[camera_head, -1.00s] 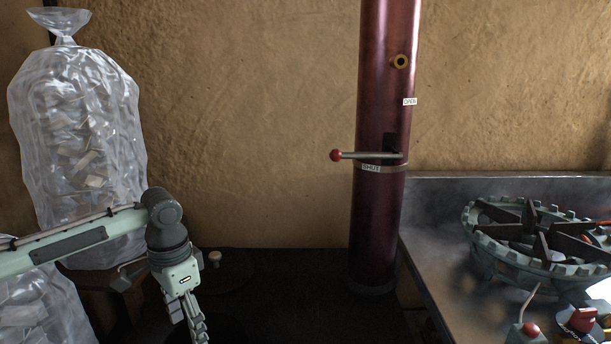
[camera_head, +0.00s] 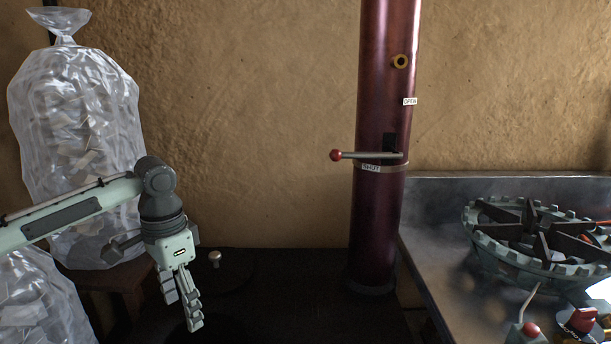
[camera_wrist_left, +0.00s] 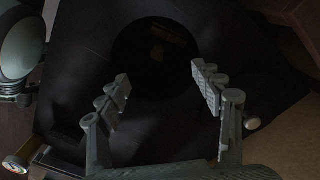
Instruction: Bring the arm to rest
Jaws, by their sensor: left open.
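My left gripper (camera_head: 181,300) hangs from its grey-green arm (camera_head: 70,212) at the lower left of the head view, fingers pointing down over a dark surface. In the left wrist view its two fingers (camera_wrist_left: 165,92) are apart with nothing between them. Beyond them is a round dark opening (camera_wrist_left: 155,58) in the black surface, with a dim yellowish patch inside. My right gripper does not show.
A dark red pipe (camera_head: 378,225) carries a red-knobbed lever (camera_head: 365,155) level beside the SHUT label. A clear bag (camera_head: 75,140) stands behind my arm. A small knob (camera_head: 214,258) is right of the gripper.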

